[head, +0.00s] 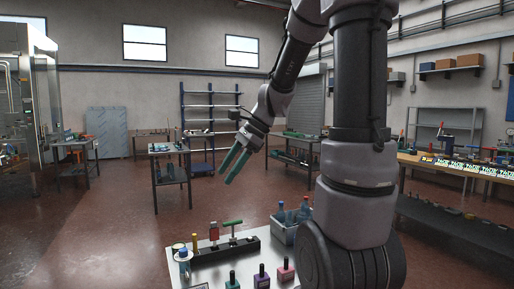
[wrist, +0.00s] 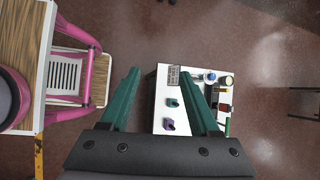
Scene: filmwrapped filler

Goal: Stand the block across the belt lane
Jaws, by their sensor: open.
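My gripper (head: 227,175) hangs in the air left of my arm in the head view, its green fingers pointing down and left. In the wrist view my gripper (wrist: 160,73) has its two teal fingers spread wide, with nothing between them but floor and part of a white table below. I cannot pick out the block or the belt lane for certain in either view. Small teal (wrist: 172,103) and purple (wrist: 168,125) items lie on the white table in the wrist view; whether either is the block I cannot tell.
The white table (head: 212,277) holds a black rack (head: 212,254), a blue-grey bin (head: 283,234) and several small bottles. A pink-framed wooden stand (wrist: 66,75) is at the wrist view's left. A long workbench (head: 465,171) stands right. Red-brown floor (head: 110,230) is open at left.

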